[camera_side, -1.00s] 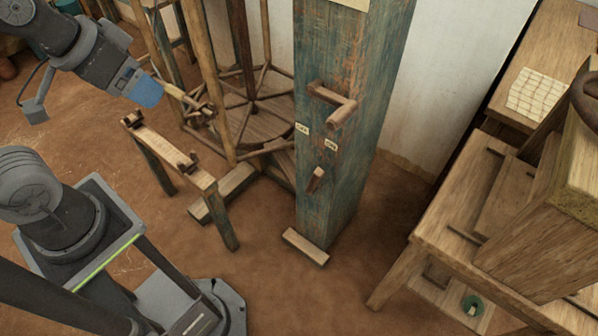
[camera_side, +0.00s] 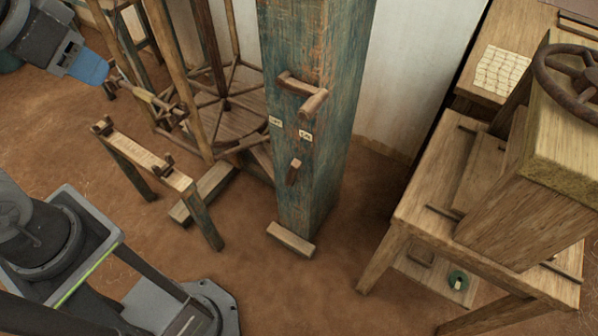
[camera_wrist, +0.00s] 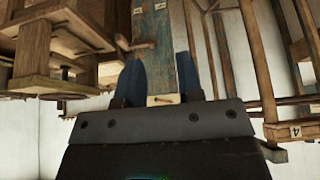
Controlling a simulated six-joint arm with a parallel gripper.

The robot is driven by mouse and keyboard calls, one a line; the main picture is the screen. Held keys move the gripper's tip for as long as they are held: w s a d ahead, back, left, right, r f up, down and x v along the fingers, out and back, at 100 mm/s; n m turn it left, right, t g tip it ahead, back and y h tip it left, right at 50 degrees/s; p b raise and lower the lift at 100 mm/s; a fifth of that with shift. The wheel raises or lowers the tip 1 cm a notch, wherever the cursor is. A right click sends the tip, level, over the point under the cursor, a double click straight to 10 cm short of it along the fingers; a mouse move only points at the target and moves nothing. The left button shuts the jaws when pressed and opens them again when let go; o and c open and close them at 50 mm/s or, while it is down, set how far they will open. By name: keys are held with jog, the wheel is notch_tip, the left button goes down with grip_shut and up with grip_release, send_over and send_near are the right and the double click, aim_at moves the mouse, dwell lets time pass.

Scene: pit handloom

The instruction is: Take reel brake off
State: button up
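A tall teal-painted post (camera_side: 315,60) stands mid-picture in the side view. It carries a wooden crank-shaped handle (camera_side: 303,95), two small pale labels (camera_side: 306,135) below that, and a short wooden peg (camera_side: 293,171) lower down. The label writing is too small to read surely, and I cannot tell which part is the reel brake. My gripper (camera_side: 88,70) is at the upper left, well apart from the post. In the wrist view my gripper's blue fingers (camera_wrist: 160,82) are spread with nothing held; the post (camera_wrist: 160,60) and handle (camera_wrist: 135,46) show beyond and between them.
A wooden reel frame (camera_side: 225,100) stands behind and left of the post. A low wooden stand (camera_side: 150,158) is in front of it. At the right is a wooden bench (camera_side: 440,190) with a dark handwheel (camera_side: 570,80). Bare floor (camera_side: 350,240) lies between post and bench.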

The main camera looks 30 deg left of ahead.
jog(key=shift+m+g+y, duration=0.3)
jog(key=shift+g+y, duration=0.1)
jog(key=w+r, duration=0.1)
jog(key=w, duration=0.1)
jog(key=w+d+r, duration=0.1)
jog(key=w+r, duration=0.2)
jog(key=shift+w+d+r, duration=0.2)
jog(key=shift+w+d, duration=0.2)
grip_shut()
jog(key=w+d+r+y, duration=0.1)
jog(key=w+d+r, duration=0.1)
jog(key=w+d, duration=0.5)
jog(key=w+d+f+t+y, duration=0.1)
jog(key=w+d+f+y, duration=0.3)
jog(key=w+d, duration=0.9)
notch_tip(320, 180, down, 42)
jog(key=s+d, duration=0.1)
jog(key=d, duration=0.1)
jog(key=shift+s+h, duration=0.35)
jog(key=shift+h, duration=0.05)
jog(key=shift+a+r, duration=0.1)
